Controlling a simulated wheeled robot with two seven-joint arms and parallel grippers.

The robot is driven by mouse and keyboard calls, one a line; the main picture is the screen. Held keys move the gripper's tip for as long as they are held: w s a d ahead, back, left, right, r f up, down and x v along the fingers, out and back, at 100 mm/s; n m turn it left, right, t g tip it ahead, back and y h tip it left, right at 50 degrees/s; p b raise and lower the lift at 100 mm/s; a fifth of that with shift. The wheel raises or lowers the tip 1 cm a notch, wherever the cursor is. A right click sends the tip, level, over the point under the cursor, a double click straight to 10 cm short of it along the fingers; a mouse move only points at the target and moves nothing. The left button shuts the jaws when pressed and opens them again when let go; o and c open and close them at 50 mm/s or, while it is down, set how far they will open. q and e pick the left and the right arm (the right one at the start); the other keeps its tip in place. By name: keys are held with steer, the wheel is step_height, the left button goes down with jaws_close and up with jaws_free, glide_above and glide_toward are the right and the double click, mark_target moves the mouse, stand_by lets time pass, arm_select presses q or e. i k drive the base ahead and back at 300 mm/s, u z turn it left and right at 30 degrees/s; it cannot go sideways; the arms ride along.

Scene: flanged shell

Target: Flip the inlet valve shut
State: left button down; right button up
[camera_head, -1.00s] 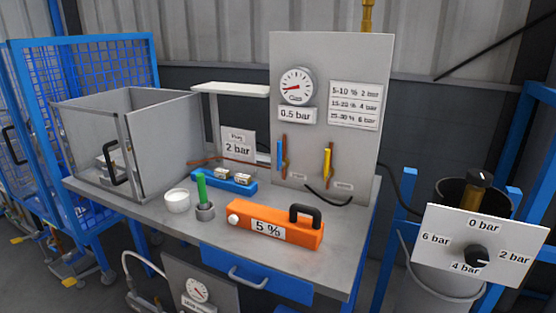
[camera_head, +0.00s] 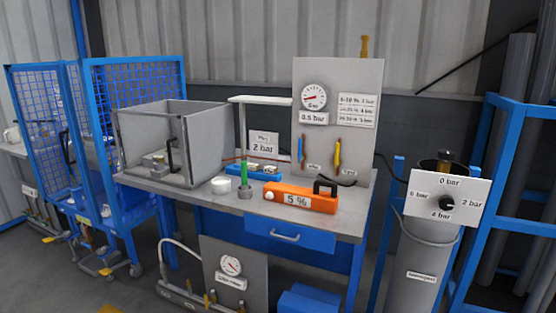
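A grey upright panel (camera_head: 350,75) at the back of the bench carries two lever valves. The left one has a blue handle (camera_head: 301,150) and the right one a yellow handle (camera_head: 337,153). Both handles stand upright along their copper pipes. Small labels sit beside them, but they are too small to read, so I cannot tell which is the inlet valve. A round gauge (camera_head: 314,97) above them has a "0.5 bar" plate under it. Neither of my grippers is in view.
An orange "5 %" device (camera_head: 318,203), a green-handled tool (camera_head: 243,174) and a white cup (camera_head: 221,185) stand on the bench before the panel. An open grey box (camera_head: 210,143) is at left. A gas cylinder with a dial plate (camera_head: 475,188) stands right. Blue cage carts (camera_head: 125,80) stand far left.

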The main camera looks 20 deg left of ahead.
mark_target(300, 158)
steer(key=u, duration=0.75)
steer(key=i, duration=1.75)
steer(key=z, duration=0.85)
